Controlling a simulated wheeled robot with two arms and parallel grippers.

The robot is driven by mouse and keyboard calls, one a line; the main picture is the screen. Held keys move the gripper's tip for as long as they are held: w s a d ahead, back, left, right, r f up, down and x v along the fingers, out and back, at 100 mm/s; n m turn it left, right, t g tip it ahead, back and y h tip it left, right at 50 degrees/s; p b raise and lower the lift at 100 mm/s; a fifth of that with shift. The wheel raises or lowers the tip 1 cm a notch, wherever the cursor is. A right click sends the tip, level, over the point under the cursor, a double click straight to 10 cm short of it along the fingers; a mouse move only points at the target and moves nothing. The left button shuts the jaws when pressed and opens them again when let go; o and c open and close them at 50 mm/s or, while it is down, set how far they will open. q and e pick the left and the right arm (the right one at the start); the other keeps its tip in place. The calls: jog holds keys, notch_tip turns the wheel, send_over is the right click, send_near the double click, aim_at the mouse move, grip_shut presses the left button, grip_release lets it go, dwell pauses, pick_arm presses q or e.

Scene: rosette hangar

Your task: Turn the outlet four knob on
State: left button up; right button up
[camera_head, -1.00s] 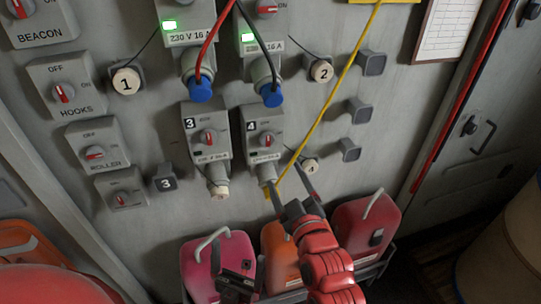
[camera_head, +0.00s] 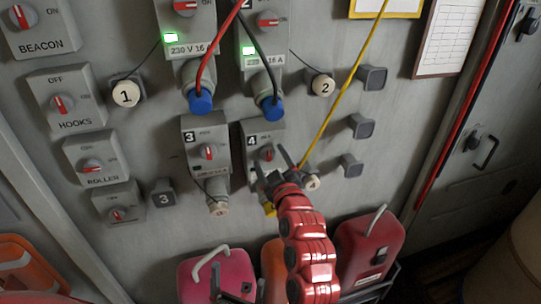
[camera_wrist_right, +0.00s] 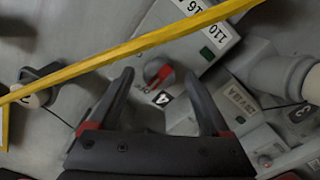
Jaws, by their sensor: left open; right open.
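The outlet four box (camera_head: 256,132) is a grey box marked 4 on the wall. Its round knob (camera_head: 267,154) has a red pointer, roughly upright in the head view. In the right wrist view the knob (camera_wrist_right: 158,72) lies between the fingertips, near the OFF mark. My right gripper (camera_head: 269,158) is open in front of this box, its fingers either side of the knob in the picture; contact cannot be told. It fills the lower right wrist view (camera_wrist_right: 159,76). My left gripper (camera_head: 232,294) is open at the bottom edge, partly cut off.
The yellow cable (camera_head: 345,88) runs past my right gripper and crosses the wrist view. The outlet three box (camera_head: 205,137) stands close left. Outlets above have lit green lamps and blue plugs. Red and orange canisters (camera_head: 368,241) stand below.

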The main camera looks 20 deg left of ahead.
jog(key=shift+w+a, duration=0.1)
jog(key=shift+w, duration=0.05)
grip_shut()
dwell(0.4)
